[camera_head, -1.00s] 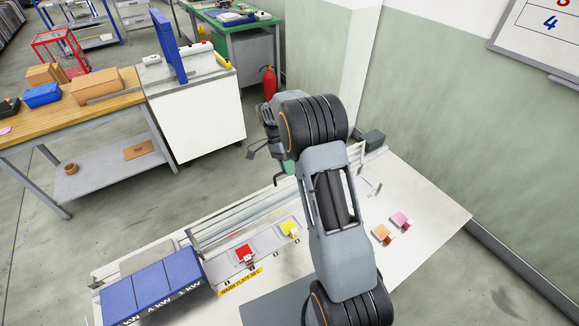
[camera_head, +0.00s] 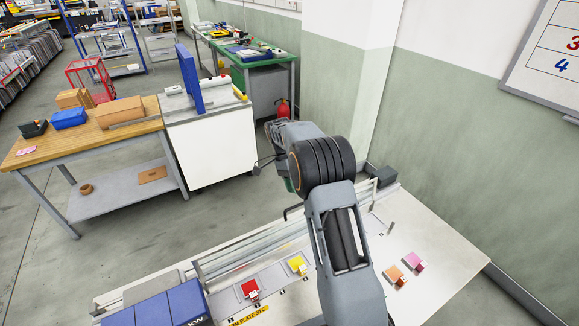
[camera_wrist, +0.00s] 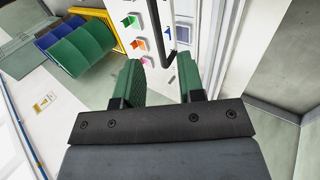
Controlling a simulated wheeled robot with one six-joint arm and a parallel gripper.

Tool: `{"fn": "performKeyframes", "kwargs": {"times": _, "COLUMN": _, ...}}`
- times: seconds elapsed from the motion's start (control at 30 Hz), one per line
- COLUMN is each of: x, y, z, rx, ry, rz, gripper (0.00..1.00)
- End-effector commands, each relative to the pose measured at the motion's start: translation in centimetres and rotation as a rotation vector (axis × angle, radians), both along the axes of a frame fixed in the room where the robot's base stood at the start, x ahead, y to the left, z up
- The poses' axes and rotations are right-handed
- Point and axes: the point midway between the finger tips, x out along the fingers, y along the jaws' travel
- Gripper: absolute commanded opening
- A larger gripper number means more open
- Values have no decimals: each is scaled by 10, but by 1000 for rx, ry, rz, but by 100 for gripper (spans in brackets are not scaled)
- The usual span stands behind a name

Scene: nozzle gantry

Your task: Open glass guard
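The glass guard (camera_head: 245,254) appears as a long, low, see-through panel with a pale metal frame along the far side of the white table in the head view. A black bent handle (camera_head: 287,213) stands out at its middle. In the wrist view a black bent bar (camera_wrist: 155,30), which looks like this handle, reaches down to just ahead of the fingertips. My gripper (camera_wrist: 160,72) has two green fingers spread apart with nothing held between them. The bar's lower end lines up with the gap; I cannot tell its depth. In the head view my arm hides most of the gripper.
Red (camera_head: 250,289), yellow (camera_head: 297,264), orange (camera_head: 396,274) and pink (camera_head: 415,261) pieces lie on the white table (camera_head: 440,225). Blue bins (camera_head: 165,310) stand at its near left. A white cabinet (camera_head: 210,145) and wooden bench (camera_head: 90,140) stand beyond open floor.

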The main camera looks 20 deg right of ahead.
Motion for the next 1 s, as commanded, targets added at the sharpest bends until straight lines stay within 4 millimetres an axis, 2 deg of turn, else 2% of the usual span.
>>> {"fn": "performKeyframes", "kwargs": {"times": 0.13, "x": 19, "y": 3, "z": 25, "rx": 0, "ry": -2, "rz": 1, "gripper": 36}}
{"fn": "performKeyframes", "kwargs": {"times": 0.4, "x": 39, "y": 6, "z": 52, "rx": 0, "ry": -1, "rz": -1, "gripper": 36}}
{"fn": "performKeyframes", "kwargs": {"times": 0.63, "x": 46, "y": 7, "z": 63, "rx": 0, "ry": 0, "rz": 0, "gripper": 36}}
{"fn": "performKeyframes", "kwargs": {"times": 1.0, "x": 47, "y": 7, "z": 65, "rx": 0, "ry": 1, "rz": 0, "gripper": 36}}
